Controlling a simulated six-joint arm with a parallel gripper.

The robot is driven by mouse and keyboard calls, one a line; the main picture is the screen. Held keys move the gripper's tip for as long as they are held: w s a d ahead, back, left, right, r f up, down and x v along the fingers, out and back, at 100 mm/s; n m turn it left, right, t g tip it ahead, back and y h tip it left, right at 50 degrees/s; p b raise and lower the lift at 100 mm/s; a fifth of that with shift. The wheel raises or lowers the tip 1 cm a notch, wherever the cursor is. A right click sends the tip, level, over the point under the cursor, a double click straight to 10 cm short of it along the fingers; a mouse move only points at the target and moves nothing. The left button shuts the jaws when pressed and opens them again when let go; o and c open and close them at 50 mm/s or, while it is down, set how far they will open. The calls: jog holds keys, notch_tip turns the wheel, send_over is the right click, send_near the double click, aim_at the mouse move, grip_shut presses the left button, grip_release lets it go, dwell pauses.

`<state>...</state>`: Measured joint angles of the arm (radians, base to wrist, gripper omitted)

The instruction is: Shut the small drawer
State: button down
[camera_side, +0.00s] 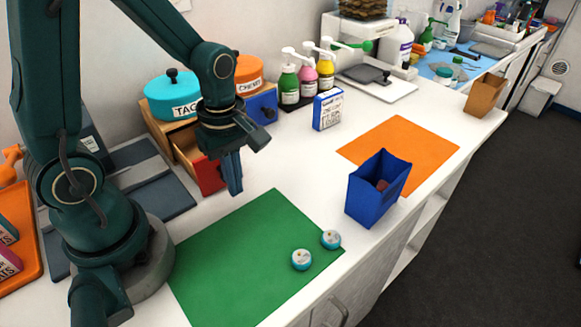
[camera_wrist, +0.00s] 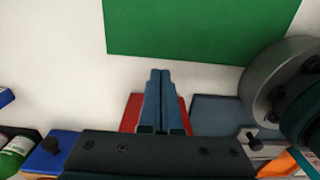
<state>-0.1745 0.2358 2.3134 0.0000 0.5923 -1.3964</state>
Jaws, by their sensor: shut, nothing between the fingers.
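A small wooden drawer unit (camera_side: 165,126) stands by the wall with round tins on top. Its red drawer (camera_side: 207,176) sticks out from the front, so it is open. Its blue drawer (camera_side: 264,104), with a dark knob, is to the right of it. In the wrist view the red drawer (camera_wrist: 130,113) shows on both sides of my fingers, and the blue drawer (camera_wrist: 50,153) is at lower left. My gripper (camera_side: 236,190) is shut and empty, pointing down just in front of the red drawer. I cannot tell whether it touches the drawer. My gripper hides part of the drawer front.
A green mat (camera_side: 250,255) with two small round tins (camera_side: 302,260) lies in front. A blue open box (camera_side: 378,188) stands by an orange mat (camera_side: 400,145). Pump bottles (camera_side: 308,72) and a white-blue carton (camera_side: 328,109) stand behind. White counter between is clear.

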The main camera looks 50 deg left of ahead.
jog(key=shift+a, duration=6.2)
jog(key=shift+d, duration=1)
notch_tip(320, 180, up, 8)
jog(key=s+d+r+m+t, duration=0.2)
jog(key=d+m, duration=0.5)
jog(key=m, duration=0.2)
jog(key=s+d+r+m+t, duration=0.2)
jog(key=s+d+m+t, duration=0.1)
jog(key=d+m, duration=0.4)
jog(key=shift+r+m+t, duration=0.3)
jog(key=shift+r+m, duration=0.1)
jog(key=shift+m, duration=0.6)
